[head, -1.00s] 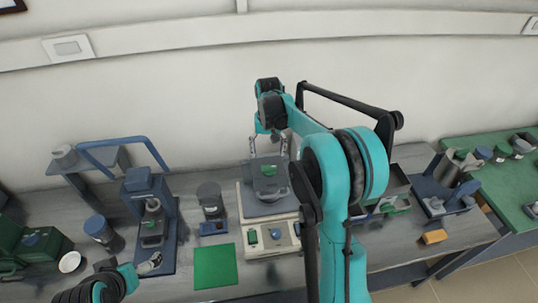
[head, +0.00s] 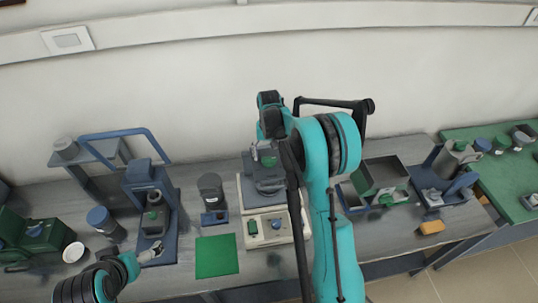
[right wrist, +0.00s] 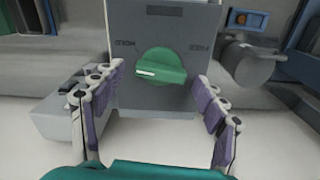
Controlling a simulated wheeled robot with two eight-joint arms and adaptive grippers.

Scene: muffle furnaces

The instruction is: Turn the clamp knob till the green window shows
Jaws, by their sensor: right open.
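The green clamp knob (right wrist: 161,67) is on the face of a grey block (right wrist: 165,105) in the right wrist view, its white pointer line towards the left. Small lettering sits above it on both sides. A narrow window (right wrist: 170,11) near the block's top edge looks dark. My right gripper (right wrist: 161,88) is open, its fingers to the left and right of the knob and apart from it. In the head view the block (head: 268,178) stands on a cream base, and my right arm hides most of that gripper. My left gripper (head: 150,254) is low at the left; its jaws are unclear.
A green mat (head: 216,257) lies left of the cream base (head: 284,232). A blue press-like stand (head: 168,208) and a dark cylinder (head: 211,188) stand further left.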

